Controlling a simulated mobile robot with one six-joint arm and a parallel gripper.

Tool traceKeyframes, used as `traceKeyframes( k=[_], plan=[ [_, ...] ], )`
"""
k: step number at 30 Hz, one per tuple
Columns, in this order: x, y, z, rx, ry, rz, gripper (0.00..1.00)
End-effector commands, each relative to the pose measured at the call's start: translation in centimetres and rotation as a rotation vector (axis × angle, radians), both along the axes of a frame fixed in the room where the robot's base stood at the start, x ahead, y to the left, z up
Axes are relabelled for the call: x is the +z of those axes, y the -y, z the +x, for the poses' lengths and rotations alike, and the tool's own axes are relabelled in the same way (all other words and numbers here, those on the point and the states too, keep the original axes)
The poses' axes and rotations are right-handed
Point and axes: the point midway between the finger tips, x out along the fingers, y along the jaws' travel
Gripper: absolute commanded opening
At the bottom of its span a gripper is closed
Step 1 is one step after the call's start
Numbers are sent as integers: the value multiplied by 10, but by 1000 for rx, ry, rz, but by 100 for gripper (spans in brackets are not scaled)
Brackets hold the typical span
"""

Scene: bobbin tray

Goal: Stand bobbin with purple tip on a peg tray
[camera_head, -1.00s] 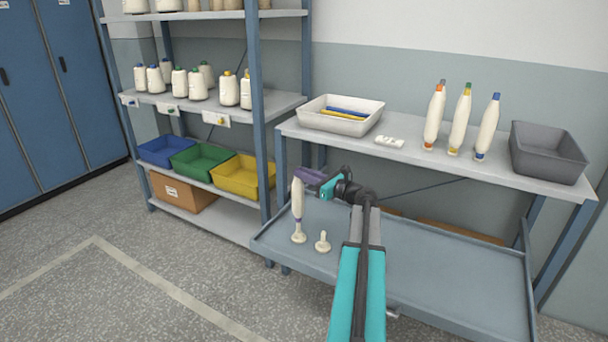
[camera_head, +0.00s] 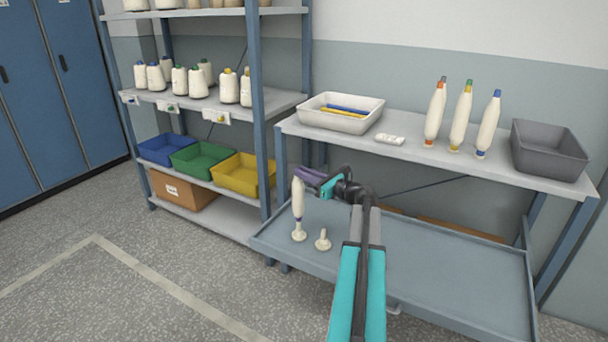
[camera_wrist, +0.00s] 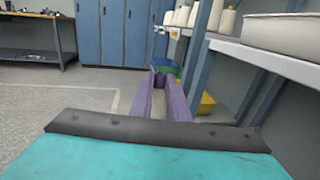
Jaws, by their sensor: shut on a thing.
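A slim cream bobbin (camera_head: 298,198) with a purple band near its lower end stands upright at the left of the blue-grey tray (camera_head: 430,275). Its lower end is over a peg (camera_head: 299,235); I cannot tell how fully it is seated. My gripper (camera_head: 309,176) has purple fingers and is shut on the bobbin near its top. In the wrist view the two fingers (camera_wrist: 163,100) reach forward with a pale strip between them. A second, bare peg (camera_head: 323,241) stands just to the right.
Above the tray, a shelf (camera_head: 400,150) holds a white bin (camera_head: 340,121), several bobbins with coloured tips and a grey bin (camera_head: 548,150). A blue rack post (camera_head: 260,120) stands close on the left. The tray's right part is clear.

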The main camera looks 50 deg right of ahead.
Motion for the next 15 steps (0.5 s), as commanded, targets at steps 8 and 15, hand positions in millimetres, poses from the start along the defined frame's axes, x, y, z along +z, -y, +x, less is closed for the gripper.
traceKeyframes(
  k=[8, 15],
  plan=[
    [-6, 0, 0, 0, 1, 1, 0],
    [-11, 0, 0, 0, 1, 1, 0]
  ],
)
